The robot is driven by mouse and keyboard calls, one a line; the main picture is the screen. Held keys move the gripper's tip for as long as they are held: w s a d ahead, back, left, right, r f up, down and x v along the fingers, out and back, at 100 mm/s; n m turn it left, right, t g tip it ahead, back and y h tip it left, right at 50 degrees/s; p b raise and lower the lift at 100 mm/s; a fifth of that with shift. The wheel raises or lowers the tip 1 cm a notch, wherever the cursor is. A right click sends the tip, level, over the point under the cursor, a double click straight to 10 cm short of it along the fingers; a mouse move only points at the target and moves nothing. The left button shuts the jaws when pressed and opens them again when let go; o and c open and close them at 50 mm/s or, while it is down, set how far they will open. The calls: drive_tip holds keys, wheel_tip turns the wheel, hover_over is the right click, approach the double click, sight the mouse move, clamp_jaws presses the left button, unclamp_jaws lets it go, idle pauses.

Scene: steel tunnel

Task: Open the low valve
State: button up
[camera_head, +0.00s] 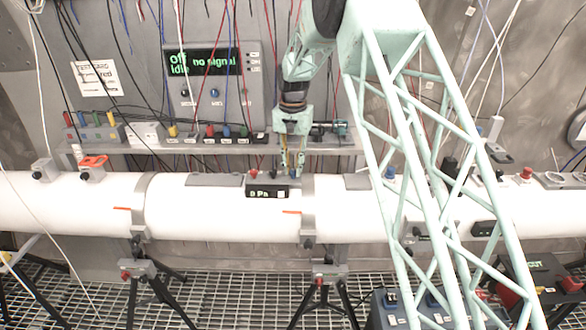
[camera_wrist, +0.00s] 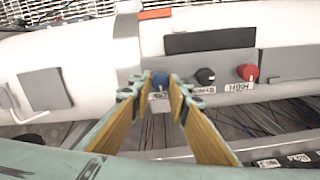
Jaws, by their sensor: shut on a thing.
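The low valve is a small blue knob (camera_wrist: 160,79) on top of the white pipe, with a white label (camera_wrist: 159,97) beside it that is partly hidden and not readable. In the wrist view my gripper (camera_wrist: 162,84) has its two yellow-faced fingers around the blue knob, shut on it. In the head view my gripper (camera_head: 291,170) points down at the pipe top, just right of the pressure display, and its fingers mostly hide the knob. A black knob (camera_wrist: 205,76) and a red knob (camera_wrist: 248,72) marked HIGH stand beside it.
The white pipe (camera_head: 200,205) runs across the view. A small display (camera_head: 268,191) on it reads 0 Pa. Behind is a shelf (camera_head: 220,147) with coloured connectors and hanging cables, below a panel (camera_head: 207,63) reading "off", "no signal", "idle". Tripods stand on the grating below.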

drive_tip(key=shift+n, duration=0.4)
drive_tip(key=n+b, duration=0.2)
drive_tip(key=n, duration=0.2)
drive_tip(key=n+b, duration=0.1)
drive_tip(key=n, duration=0.4)
drive_tip(key=shift+n, duration=0.3)
drive_tip(key=n, duration=0.3)
drive_tip(key=shift+a+n+b, duration=0.1)
drive_tip(key=shift+n+b, duration=0.2)
drive_tip(key=shift+n, duration=1.8)
drive_tip(key=o, duration=0.8)
drive_tip(key=shift+o, duration=0.2)
drive_tip(key=shift+r, duration=0.1)
